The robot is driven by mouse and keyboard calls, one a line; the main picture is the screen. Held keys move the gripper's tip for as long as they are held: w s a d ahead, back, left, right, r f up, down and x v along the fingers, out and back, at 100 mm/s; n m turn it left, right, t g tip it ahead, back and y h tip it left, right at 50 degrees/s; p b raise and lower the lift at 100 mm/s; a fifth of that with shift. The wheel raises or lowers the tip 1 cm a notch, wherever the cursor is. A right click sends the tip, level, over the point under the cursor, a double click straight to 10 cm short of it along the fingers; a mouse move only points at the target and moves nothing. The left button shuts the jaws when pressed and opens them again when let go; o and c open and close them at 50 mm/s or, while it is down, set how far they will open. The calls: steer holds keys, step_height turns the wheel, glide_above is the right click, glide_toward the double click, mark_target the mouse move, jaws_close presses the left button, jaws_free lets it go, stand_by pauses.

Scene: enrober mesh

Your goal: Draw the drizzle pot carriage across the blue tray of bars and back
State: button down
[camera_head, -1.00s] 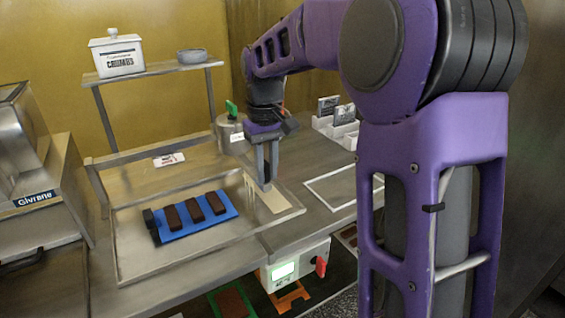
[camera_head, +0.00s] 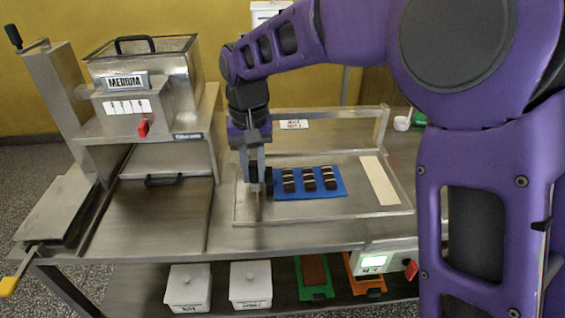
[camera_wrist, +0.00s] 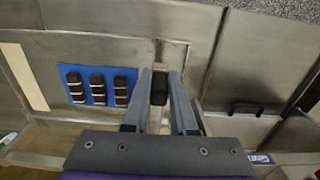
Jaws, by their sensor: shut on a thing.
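The blue tray (camera_head: 333,193) lies flat in a shallow metal frame and holds 3 dark bars (camera_head: 309,179) with pale stripes across their tops. The tray also shows in the wrist view (camera_wrist: 64,72), with the bars on it. My gripper (camera_head: 254,182) points down just past the tray's left end. In the wrist view my gripper (camera_wrist: 159,78) is shut on a dark block (camera_wrist: 159,92), apparently the grip of the drizzle pot carriage. The fingers hide most of the carriage, and I cannot make out a pot.
A steel machine (camera_head: 150,85) marked MEDIUM stands left of the frame. A pale strip (camera_head: 379,180) lies at the frame's right end. A raised rail (camera_head: 345,150) runs behind the tray. White lidded boxes (camera_head: 250,283) and a scale (camera_head: 385,260) sit below the worktop.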

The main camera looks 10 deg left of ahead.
steer(key=shift+s+a, duration=0.2)
steer(key=shift+a, duration=0.55)
steer(key=c, duration=0.7)
jaws_free()
steer(key=shift+a, duration=0.15)
step_height(320, 180, up, 18)
steer(key=p, duration=0.3)
steer(key=shift+f, duration=0.25)
